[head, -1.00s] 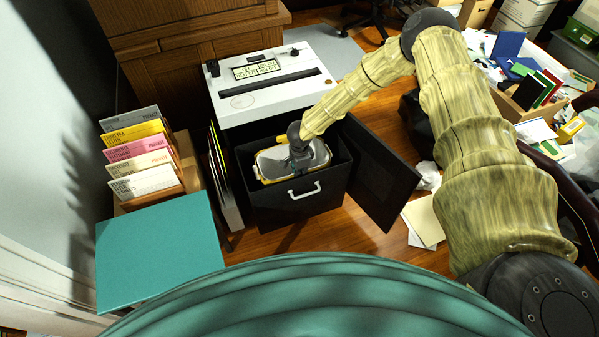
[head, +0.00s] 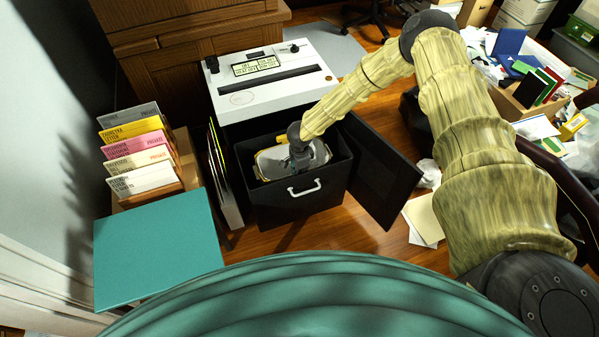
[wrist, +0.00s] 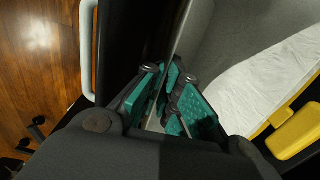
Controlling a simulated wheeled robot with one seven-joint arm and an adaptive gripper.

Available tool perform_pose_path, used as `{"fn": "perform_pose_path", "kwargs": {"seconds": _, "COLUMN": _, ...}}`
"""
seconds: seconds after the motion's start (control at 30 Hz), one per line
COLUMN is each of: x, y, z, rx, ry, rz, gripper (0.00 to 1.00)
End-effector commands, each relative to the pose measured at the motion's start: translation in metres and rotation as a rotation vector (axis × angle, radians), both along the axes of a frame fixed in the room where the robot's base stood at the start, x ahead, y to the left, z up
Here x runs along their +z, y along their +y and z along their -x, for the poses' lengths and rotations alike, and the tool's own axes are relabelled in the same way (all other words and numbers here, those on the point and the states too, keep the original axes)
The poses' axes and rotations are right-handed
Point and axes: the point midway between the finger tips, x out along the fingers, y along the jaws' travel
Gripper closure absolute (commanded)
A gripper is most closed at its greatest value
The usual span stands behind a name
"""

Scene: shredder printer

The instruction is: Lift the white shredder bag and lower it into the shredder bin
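The white shredder bag (head: 272,164), greyish with yellow edging, sits inside the mouth of the black shredder bin (head: 268,208), below its rim. My gripper (head: 300,162) reaches down into the bin at the bag. In the wrist view, my gripper (wrist: 168,100) has its teal pads close together on the thin edge of the bag (wrist: 238,92), near the dark bin wall (wrist: 125,38). Whether the bag touches the bin floor is hidden.
The white shredder top (head: 265,90) stands behind the bin. A black door (head: 385,170) stands open at the bin's right. A file rack (head: 145,180) and teal surface (head: 158,248) are at the left. Papers (head: 424,218) lie on the floor to the right.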

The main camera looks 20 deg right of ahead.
Motion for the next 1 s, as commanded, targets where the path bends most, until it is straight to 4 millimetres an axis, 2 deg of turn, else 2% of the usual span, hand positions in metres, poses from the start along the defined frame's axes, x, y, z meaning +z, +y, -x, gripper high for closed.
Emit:
{"fn": "perform_pose_path", "kwargs": {"seconds": 0.07, "x": -0.002, "y": 0.0, "z": 0.0, "rx": 0.0, "ry": -0.001, "rz": 0.0, "gripper": 1.0}}
{"fn": "perform_pose_path", "kwargs": {"seconds": 0.23, "x": -0.001, "y": 0.0, "z": 0.0, "rx": 0.0, "ry": 0.0, "rz": 0.0, "gripper": 0.7}}
{"fn": "perform_pose_path", "kwargs": {"seconds": 0.53, "x": -0.001, "y": 0.0, "z": 0.0, "rx": 0.0, "ry": 0.0, "rz": 0.0, "gripper": 0.7}}
{"fn": "perform_pose_path", "kwargs": {"seconds": 0.67, "x": 0.005, "y": 0.0, "z": 0.0, "rx": 0.0, "ry": 0.0, "rz": 0.0, "gripper": 0.7}}
{"fn": "perform_pose_path", "kwargs": {"seconds": 0.9, "x": 0.036, "y": 0.0, "z": 0.0, "rx": 0.001, "ry": 0.0, "rz": 0.0, "gripper": 0.7}}
{"fn": "perform_pose_path", "kwargs": {"seconds": 0.93, "x": 0.035, "y": 0.001, "z": 0.0, "rx": 0.003, "ry": 0.001, "rz": 0.001, "gripper": 0.7}}
{"fn": "perform_pose_path", "kwargs": {"seconds": 1.0, "x": 0.048, "y": 0.0, "z": 0.0, "rx": 0.0, "ry": 0.0, "rz": 0.0, "gripper": 0.7}}
